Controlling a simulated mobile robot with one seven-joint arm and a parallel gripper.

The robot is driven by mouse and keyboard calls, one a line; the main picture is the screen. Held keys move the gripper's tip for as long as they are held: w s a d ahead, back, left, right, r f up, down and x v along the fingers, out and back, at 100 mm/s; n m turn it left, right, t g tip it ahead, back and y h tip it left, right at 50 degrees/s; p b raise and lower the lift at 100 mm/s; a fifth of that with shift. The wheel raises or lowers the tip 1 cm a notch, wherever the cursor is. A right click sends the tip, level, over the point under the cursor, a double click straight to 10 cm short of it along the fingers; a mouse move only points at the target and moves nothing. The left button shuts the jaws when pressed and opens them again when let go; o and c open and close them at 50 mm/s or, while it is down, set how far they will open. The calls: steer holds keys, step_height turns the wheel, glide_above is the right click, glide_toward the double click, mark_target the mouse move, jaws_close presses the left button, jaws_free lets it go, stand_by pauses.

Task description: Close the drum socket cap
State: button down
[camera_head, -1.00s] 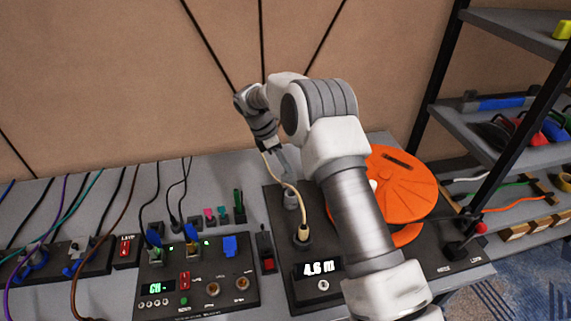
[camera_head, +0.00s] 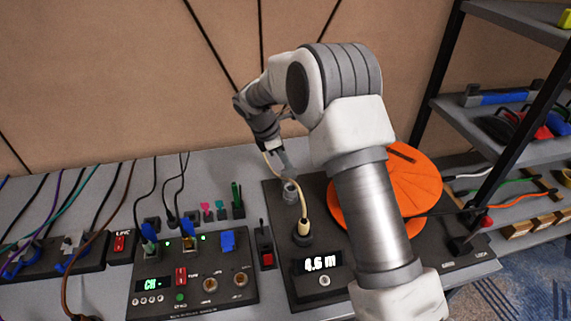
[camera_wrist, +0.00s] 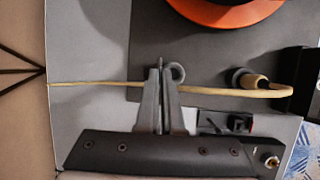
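The grey drum socket (camera_head: 290,191) stands on the black drum panel, left of the orange drum; it also shows as a small grey ring (camera_wrist: 178,72) in the wrist view. My gripper (camera_head: 282,170) points down just above and beside it. In the wrist view my gripper (camera_wrist: 160,74) has its two fingers close together, with their tips beside the ring's left edge. A thin dark edge shows at the tips; I cannot tell whether it is the cap or whether it is held.
A beige cable (camera_head: 304,203) loops from a plug (camera_head: 302,236) past the socket and behind my fingers. The orange drum (camera_head: 415,185) is to the right. A lit display (camera_head: 323,263) reads 4.6 m. A switch panel (camera_head: 190,280) with plugs is at left.

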steer(key=shift+s+d+f+m+t+y+b, duration=0.3)
steer(key=shift+s+f+t+b, duration=1)
steer(key=shift+b, duration=2.35)
steer(key=shift+s+d+f+m+t+y+b, duration=0.15)
steer(key=shift+s+m+t+b, duration=0.55)
steer(key=shift+t+b, duration=2.15)
steer(key=shift+s+d+f+m+t+y+b, duration=0.15)
steer(key=shift+s+f+t+b, duration=0.85)
steer(key=shift+b, duration=3.45)
steer(key=shift+s+d+f+m+t, duration=0.1)
steer(key=shift+s+f+m+t, duration=0.25)
steer(key=shift+t, duration=0.35)
steer(key=shift+s+d+f+m+t, duration=0.1)
steer(key=shift+s+f+m+t, duration=0.2)
steer(key=shift+t, duration=0.35)
steer(key=shift+f, duration=0.1)
steer(key=c, duration=1.1)
jaws_free()
steer(key=shift+o, duration=0.2)
steer(key=shift+s+a, duration=0.1)
